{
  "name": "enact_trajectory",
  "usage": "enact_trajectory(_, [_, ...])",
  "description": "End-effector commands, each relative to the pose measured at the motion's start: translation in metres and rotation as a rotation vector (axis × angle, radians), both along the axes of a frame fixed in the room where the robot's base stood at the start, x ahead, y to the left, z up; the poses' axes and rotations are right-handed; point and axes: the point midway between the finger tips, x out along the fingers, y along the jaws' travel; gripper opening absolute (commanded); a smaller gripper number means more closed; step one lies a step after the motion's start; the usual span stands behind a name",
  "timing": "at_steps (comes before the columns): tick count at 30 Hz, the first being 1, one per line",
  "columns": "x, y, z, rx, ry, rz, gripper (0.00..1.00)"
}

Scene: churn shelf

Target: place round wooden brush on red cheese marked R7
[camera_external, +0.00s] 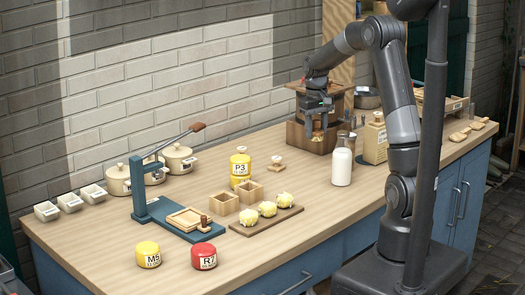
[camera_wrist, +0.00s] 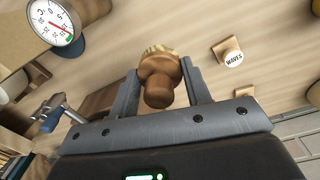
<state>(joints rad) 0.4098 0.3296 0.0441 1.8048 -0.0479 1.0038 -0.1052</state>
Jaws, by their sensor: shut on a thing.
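My gripper (camera_external: 317,112) is shut on the round wooden brush, high over the back right of the table, in front of a wooden box-like churn (camera_external: 296,135). In the wrist view the brush (camera_wrist: 158,85) sits between the two fingers of my gripper (camera_wrist: 160,76), its brown knob towards the camera and its pale bristles beyond. The red cheese marked R7 (camera_external: 204,257) stands at the table's front left, well apart from my gripper. Its top looks bare.
A yellow cheese marked M5 (camera_external: 148,255) stands left of the red one. Behind are a blue lever press (camera_external: 185,226) and a board with yellow lumps (camera_external: 283,216). A milk bottle (camera_external: 342,167) and yellow P3 stack (camera_external: 240,168) stand between. A dial (camera_wrist: 50,22) shows in the wrist view.

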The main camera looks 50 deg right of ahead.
Motion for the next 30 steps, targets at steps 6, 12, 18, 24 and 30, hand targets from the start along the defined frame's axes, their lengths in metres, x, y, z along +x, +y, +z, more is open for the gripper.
enact_trajectory(6, [0.005,0.017,0.003,0.001,0.000,0.044,0.21])
enact_trajectory(12, [0.021,0.086,0.010,0.002,0.000,0.227,0.21])
enact_trajectory(18, [0.026,0.175,0.020,0.002,-0.001,0.462,0.21])
enact_trajectory(24, [0.017,0.261,0.029,0.002,-0.001,0.694,0.21])
enact_trajectory(30, [-0.007,0.344,0.038,0.003,-0.001,0.928,0.21])
